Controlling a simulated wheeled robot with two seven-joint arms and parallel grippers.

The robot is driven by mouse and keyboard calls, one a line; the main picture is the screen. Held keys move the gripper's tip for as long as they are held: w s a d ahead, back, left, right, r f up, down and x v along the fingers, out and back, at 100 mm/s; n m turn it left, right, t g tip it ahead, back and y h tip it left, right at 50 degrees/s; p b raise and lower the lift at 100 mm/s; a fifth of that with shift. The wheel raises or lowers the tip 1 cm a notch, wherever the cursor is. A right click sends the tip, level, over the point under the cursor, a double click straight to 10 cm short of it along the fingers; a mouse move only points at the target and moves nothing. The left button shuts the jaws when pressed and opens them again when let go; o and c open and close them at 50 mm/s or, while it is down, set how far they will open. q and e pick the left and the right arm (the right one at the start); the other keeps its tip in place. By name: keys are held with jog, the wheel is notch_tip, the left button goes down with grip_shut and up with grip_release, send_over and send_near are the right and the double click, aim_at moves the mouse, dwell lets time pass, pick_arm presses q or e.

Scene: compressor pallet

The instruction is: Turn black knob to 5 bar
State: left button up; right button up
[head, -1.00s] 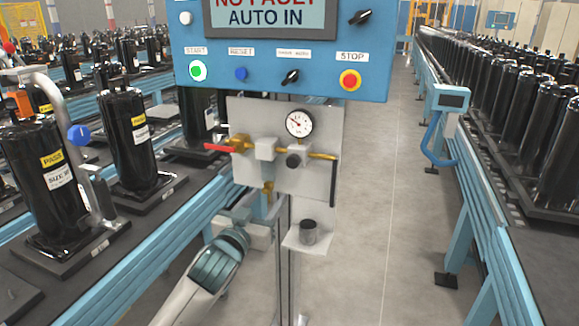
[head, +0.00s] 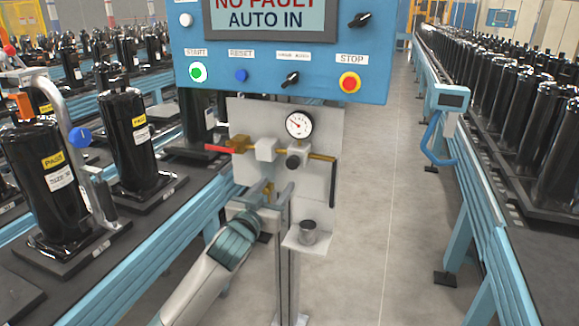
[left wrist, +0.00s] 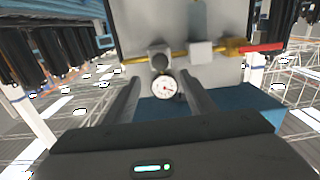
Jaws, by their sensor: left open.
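The black knob (head: 293,161) sits on the grey panel just below the round white gauge (head: 299,124). The gauge's red needle shows, but its scale is too small to read. My left gripper (head: 276,190) is open, below and slightly left of the knob, with its fingers pointing up toward the panel. In the left wrist view, the knob (left wrist: 160,61) lies just beyond the space between the two open fingertips (left wrist: 160,77), apart from both. The gauge (left wrist: 164,89) shows between the fingers there. My right gripper is not in view.
A brass pipe with a red-handled valve (head: 222,148) runs left of the knob. A small shelf (head: 305,242) with a dark cup (head: 309,230) stands below. The blue control box (head: 280,60) is above. Conveyors with black compressors flank both sides; the right aisle floor is clear.

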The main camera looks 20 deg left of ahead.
pick_arm(q)
jog(key=p, duration=0.1)
send_near(291, 165)
jog(key=w, duration=0.5)
jog(key=w+p, duration=0.1)
jog(key=w, duration=0.1)
jog(key=shift+d+r, duration=0.1)
jog(key=shift+d, duration=0.1)
jog(key=shift+w, duration=0.6)
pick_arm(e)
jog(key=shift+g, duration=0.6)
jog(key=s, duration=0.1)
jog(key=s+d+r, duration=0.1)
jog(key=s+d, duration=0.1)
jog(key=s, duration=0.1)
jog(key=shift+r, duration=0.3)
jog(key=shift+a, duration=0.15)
pick_arm(q)
jog(key=c, duration=1)
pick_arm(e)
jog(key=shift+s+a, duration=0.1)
